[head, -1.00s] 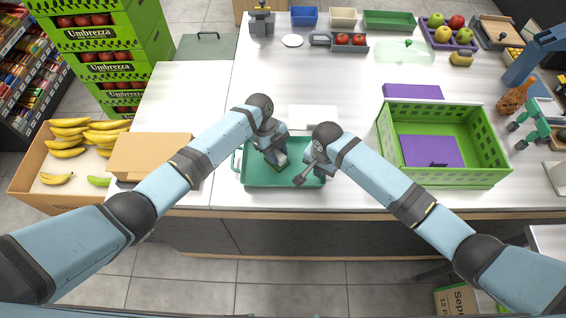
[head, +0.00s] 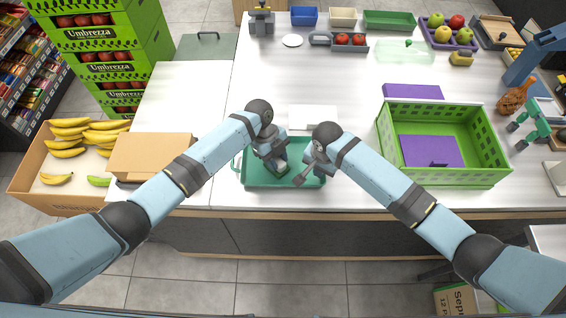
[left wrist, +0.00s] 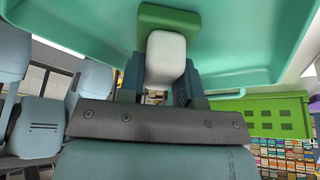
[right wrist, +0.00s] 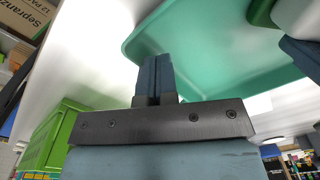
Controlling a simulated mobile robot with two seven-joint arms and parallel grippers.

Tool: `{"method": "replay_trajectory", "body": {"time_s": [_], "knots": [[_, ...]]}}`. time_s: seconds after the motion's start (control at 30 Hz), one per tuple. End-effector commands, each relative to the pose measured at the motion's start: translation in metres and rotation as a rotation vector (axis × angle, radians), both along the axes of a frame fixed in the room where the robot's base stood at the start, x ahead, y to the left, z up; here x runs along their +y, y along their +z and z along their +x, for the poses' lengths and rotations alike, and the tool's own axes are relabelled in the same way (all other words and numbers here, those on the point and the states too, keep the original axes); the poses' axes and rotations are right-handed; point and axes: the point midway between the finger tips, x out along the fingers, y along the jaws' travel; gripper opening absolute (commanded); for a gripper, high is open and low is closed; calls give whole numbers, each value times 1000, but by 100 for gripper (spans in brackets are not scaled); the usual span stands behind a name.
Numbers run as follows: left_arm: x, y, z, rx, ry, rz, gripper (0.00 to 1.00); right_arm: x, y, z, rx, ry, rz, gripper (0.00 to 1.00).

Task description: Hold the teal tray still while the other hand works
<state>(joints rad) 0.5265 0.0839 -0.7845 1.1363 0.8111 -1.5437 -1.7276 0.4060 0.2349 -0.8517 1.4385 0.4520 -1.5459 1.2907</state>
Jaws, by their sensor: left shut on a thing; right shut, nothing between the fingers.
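The teal tray (head: 255,180) lies flat near the front edge of the counter, and it also shows in the right wrist view (right wrist: 215,50). My left gripper (head: 278,163) is over the tray, shut on a white block with a green pad (left wrist: 166,58); the pad is at the tray's floor, but I cannot tell if it touches. My right gripper (head: 299,181) is shut and empty at the tray's right part. Its closed fingers (right wrist: 154,66) overlap the tray's rim in the right wrist view; contact is unclear. The arms hide part of the tray.
A green crate (head: 495,173) with a purple item inside stands to the right. A white flat item (head: 314,113) lies behind the tray. A cardboard box (head: 150,157) is to the left, beside a box of bananas.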

Motion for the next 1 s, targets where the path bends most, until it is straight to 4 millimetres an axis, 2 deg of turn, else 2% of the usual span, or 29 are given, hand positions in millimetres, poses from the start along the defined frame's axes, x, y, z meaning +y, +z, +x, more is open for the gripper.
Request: {"method": "replay_trajectory", "body": {"time_s": [0.03,0.33,0.7,1.0], "knots": [[0,-2,0,0,0,0,13,-3,-10,-6,16,-1,-9,0],[0,2,0,-2,1,-1,13,-3,-10,-6,16,-1,-9,0],[0,29,0,-2,0,-1,13,-3,-10,-6,16,-1,-9,0],[0,29,0,-1,0,0,13,-3,-10,-6,16,-1,-9,0]]}}
